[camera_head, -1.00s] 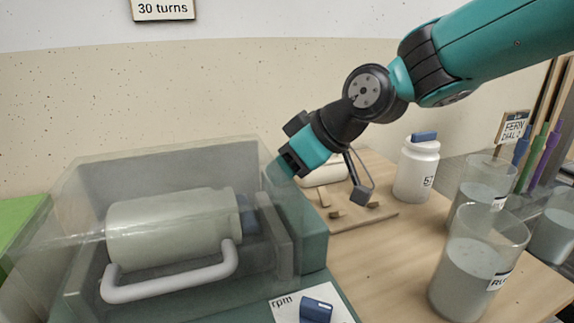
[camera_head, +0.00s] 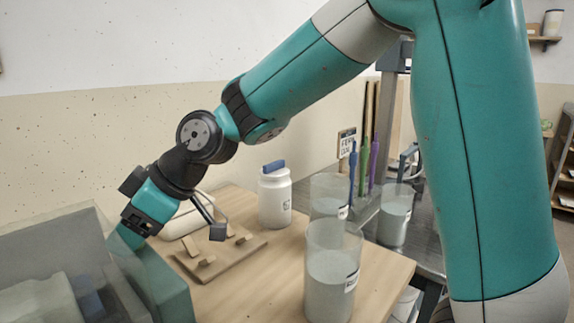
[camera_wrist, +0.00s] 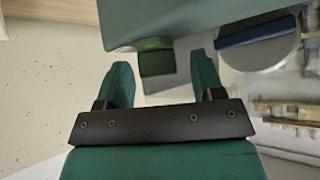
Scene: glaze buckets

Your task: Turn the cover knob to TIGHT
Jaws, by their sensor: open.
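My gripper (camera_head: 128,232) is at the back right edge of the machine in the head view; its fingertips are hard to make out there. In the wrist view my gripper (camera_wrist: 160,66) is open, one finger on each side. A small dark green block (camera_wrist: 156,60), perhaps the cover knob, shows between the fingertips, under a larger grey-green body (camera_wrist: 190,18). I cannot tell whether the fingers touch it. No TIGHT mark is readable. The machine's clear cover (camera_head: 50,235) is at the lower left of the head view, over a pale jar (camera_head: 40,300).
A white jar with a blue-handled lid (camera_head: 275,198) stands behind a wooden board with pegs (camera_head: 225,258). Glaze beakers (camera_head: 332,275) stand to the right. A pale round face with a blue bar (camera_wrist: 258,45) shows in the wrist view. My arm fills the right.

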